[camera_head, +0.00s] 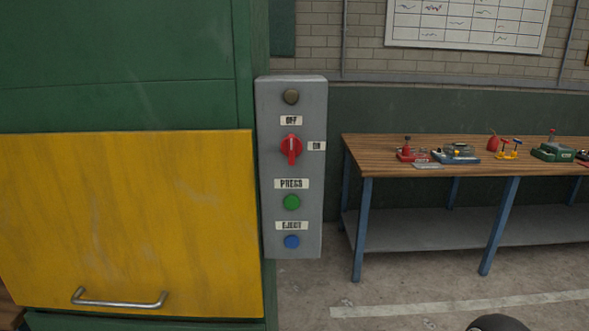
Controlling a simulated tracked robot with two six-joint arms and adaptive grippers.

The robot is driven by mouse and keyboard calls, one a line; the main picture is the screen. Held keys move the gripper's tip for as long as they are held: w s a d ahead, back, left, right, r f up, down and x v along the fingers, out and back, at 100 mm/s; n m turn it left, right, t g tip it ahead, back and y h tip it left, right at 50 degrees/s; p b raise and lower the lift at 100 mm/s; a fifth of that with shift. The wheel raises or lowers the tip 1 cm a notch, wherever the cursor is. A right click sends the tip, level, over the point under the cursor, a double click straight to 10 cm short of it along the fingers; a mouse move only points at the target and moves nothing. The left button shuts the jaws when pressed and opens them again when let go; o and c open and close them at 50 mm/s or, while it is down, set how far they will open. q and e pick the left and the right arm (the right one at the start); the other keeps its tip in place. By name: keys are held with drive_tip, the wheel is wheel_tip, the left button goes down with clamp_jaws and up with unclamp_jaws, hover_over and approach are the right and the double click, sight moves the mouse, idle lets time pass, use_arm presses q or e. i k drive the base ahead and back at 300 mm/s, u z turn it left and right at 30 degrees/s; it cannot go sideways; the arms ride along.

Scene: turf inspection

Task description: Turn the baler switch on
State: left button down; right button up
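The baler switch is a red rotary knob (291,149) on a grey control box (312,225) fixed at the right edge of the green baler (120,62). Its handle stands upright, in line with the OFF label (291,121) above it. The ON label (316,146) is to its right. The round lamp (291,97) at the top of the box looks dull and unlit. Below the knob are a green PRESS button (292,202) and a blue EJECT button (292,242).
The baler's yellow door (130,220) with a metal handle (119,300) looks closed. A wooden-topped workbench (375,148) with blue legs and several small tools stands at the right. The space before the control box looks clear. A dark rounded shape (497,323) shows at the bottom edge.

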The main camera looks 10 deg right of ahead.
sight(291, 146)
drive_tip(key=z, duration=0.95)
drive_tip(key=k, duration=1.1)
drive_tip(key=u, duration=1.3)
drive_tip(key=i, duration=1)
drive_tip(key=z, duration=0.05)
